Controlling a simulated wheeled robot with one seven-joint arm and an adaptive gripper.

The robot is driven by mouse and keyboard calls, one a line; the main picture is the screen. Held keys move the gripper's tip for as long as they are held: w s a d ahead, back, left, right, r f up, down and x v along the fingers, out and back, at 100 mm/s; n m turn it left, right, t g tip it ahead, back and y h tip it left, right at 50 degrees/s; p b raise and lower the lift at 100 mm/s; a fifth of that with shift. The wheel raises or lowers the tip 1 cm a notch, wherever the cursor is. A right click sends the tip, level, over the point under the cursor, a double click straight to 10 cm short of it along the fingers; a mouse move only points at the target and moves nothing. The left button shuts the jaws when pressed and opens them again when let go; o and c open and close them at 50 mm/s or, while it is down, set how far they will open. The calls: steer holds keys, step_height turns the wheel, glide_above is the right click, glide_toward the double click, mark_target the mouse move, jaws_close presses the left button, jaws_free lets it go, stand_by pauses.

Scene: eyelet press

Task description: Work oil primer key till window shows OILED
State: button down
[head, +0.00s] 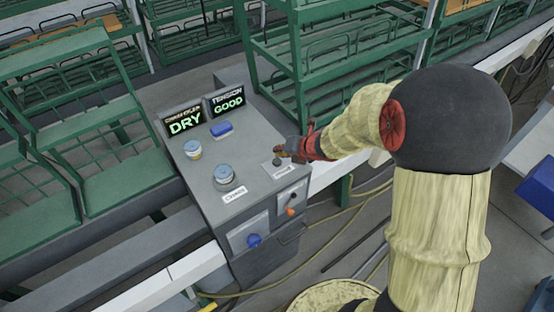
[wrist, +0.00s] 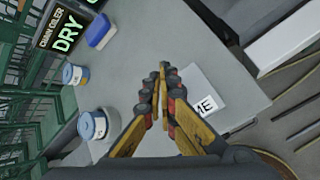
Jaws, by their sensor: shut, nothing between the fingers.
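The grey control box (head: 200,178) has a chain oiler window (head: 184,122) that reads DRY in green. It also reads DRY in the wrist view (wrist: 66,34). A small dark key (head: 277,162) stands on the box top beside a white label (head: 283,172). In the wrist view, only the letters ME show on that label (wrist: 206,100). My gripper (head: 280,151) is over the box top at the key. Its fingers (wrist: 162,70) are shut together with nothing visible between them. They hide the key in the wrist view, and I cannot tell whether they touch it.
A tension window (head: 226,102) reads GOOD. The box top also carries a blue block (head: 221,129) and two blue-topped round parts (head: 193,149) (head: 224,174). Blue (head: 254,240) and orange (head: 290,211) knobs are on the front. Green racks (head: 310,60) stand behind.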

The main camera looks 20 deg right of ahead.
mark_target(279, 160)
steer(key=shift+r+p, duration=1.7)
steer(key=shift+r, duration=0.5)
